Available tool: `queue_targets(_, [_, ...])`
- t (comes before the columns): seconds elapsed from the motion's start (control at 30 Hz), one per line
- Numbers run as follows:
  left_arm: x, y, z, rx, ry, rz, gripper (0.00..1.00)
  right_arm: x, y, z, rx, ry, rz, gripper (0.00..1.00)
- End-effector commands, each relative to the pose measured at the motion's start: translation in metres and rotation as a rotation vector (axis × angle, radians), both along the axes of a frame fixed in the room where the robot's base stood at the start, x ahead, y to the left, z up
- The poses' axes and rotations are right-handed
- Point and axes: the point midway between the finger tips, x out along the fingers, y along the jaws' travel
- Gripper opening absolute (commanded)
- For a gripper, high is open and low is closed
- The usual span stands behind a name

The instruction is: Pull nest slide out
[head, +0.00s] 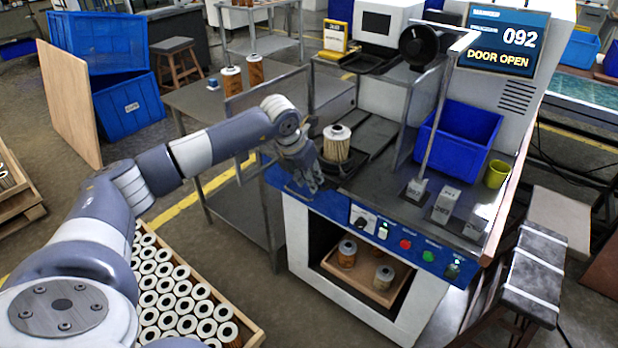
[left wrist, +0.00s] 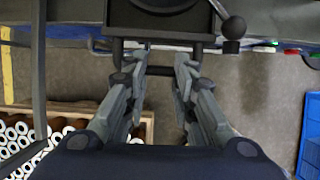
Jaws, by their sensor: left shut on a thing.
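The nest slide shows at the front of the machine's deck, with a white-and-tan filter cartridge (head: 337,146) standing upright on it. In the left wrist view, the slide's dark round nest (left wrist: 168,8) is at the top, and a dark bar handle (left wrist: 160,71) sticks out below it. My left gripper (head: 312,184) is at the front edge of the deck, left of the cartridge. In the left wrist view my left gripper (left wrist: 162,68) has its fingers on the handle and is shut on it. My right gripper is in neither view.
A blue bin (head: 460,135) and a yellow cup (head: 496,173) stand right on the deck. A crate (head: 250,332) of cartridges is below my left arm. A black ball-ended lever (left wrist: 232,27) is beside the nest.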

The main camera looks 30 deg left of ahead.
Motion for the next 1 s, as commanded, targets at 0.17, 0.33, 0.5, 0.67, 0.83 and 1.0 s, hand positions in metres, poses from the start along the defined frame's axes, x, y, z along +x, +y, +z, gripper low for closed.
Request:
queue_targets(0.17, [-0.002, 0.009, -0.003, 0.012, 0.009, 0.021, 0.44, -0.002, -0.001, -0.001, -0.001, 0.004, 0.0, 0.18])
queue_targets(0.33, [-0.002, 0.009, -0.004, 0.011, 0.009, 0.019, 0.59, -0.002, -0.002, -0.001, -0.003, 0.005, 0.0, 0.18])
queue_targets(0.5, [-0.002, 0.003, -0.004, 0.004, 0.01, 0.008, 0.9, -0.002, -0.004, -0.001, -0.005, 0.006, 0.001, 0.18])
queue_targets(0.67, [-0.002, -0.003, -0.003, -0.004, 0.007, -0.003, 0.92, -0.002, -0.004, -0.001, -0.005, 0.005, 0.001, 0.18])
queue_targets(0.83, [-0.001, -0.006, -0.003, -0.007, 0.005, -0.008, 0.9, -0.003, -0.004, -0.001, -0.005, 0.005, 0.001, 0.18])
queue_targets(1.0, [0.0, -0.006, -0.002, -0.007, 0.001, -0.008, 0.92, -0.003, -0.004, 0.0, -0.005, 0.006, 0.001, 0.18])
